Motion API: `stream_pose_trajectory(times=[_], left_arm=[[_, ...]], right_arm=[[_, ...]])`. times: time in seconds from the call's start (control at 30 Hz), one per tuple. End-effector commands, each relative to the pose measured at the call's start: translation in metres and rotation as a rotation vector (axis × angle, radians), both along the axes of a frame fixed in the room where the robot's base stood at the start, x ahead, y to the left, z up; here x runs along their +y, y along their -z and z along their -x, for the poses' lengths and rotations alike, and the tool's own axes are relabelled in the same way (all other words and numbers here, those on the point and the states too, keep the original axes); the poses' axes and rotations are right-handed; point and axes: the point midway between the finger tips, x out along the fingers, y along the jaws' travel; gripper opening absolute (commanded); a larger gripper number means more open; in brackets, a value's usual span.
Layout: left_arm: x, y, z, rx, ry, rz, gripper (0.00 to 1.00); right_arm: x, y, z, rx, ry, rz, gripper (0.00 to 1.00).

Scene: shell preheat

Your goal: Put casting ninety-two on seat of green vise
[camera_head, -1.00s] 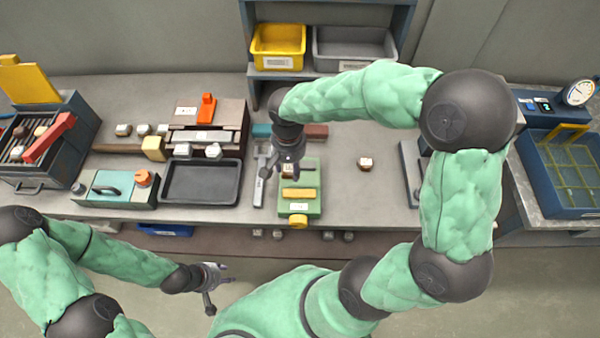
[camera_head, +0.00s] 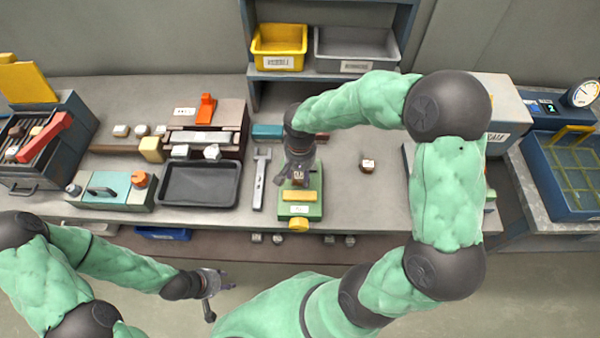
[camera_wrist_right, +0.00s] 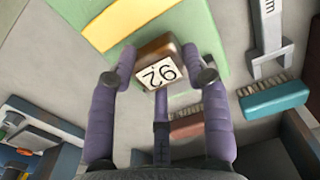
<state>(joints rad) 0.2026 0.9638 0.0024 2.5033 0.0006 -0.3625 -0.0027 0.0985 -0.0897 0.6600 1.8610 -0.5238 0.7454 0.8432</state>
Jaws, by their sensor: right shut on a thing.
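The casting ninety-two (camera_wrist_right: 158,72), a brown block with a white face marked 92, sits between the fingers of my right gripper (camera_wrist_right: 156,75) in the right wrist view. My right gripper (camera_head: 293,180) is shut on it over the back part of the green vise (camera_head: 312,212) in the head view. The vise's yellow jaw bar (camera_head: 299,195) is just in front of the gripper. The vise also shows in the right wrist view (camera_wrist_right: 205,30); I cannot tell whether the casting touches it. My left gripper (camera_head: 218,290) is open and empty in front of the bench.
A grey wrench-like tool (camera_head: 259,180) lies left of the vise, with a black tray (camera_head: 200,184) beyond it. Another small casting (camera_head: 368,165) stands to the right. A teal brush (camera_head: 267,131) lies behind. The bench right of the vise is mostly clear.

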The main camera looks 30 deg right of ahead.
Motion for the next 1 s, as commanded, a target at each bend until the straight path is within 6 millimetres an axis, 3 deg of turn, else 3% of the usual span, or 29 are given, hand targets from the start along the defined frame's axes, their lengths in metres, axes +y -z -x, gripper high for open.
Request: stream_pose_trajectory(times=[0.57, 0.6, 0.63, 0.67, 1.0], left_arm=[[0.0, 0.01, 0.0, 0.0, 0.0, 0.0, 0.4], [0.0, 0.01, 0.0, 0.0, 0.0, 0.0, 0.4], [0.0, 0.01, 0.0, 0.0, 0.0, 0.0, 0.4], [0.0, 0.01, 0.0, 0.0, 0.0, 0.0, 0.4], [0.0, 0.01, 0.0, 0.0, 0.0, 0.0, 0.4]], right_arm=[[0.0, 0.012, 0.0, 0.0, 0.0, 0.0, 0.07], [0.0, 0.012, 0.0, 0.0, 0.0, 0.0, 0.59], [0.0, 0.012, 0.0, 0.0, 0.0, 0.0, 0.68], [0.0, 0.012, 0.0, 0.0, 0.0, 0.0, 0.72], [0.0, 0.011, 0.0, 0.0, 0.0, 0.0, 0.72]])
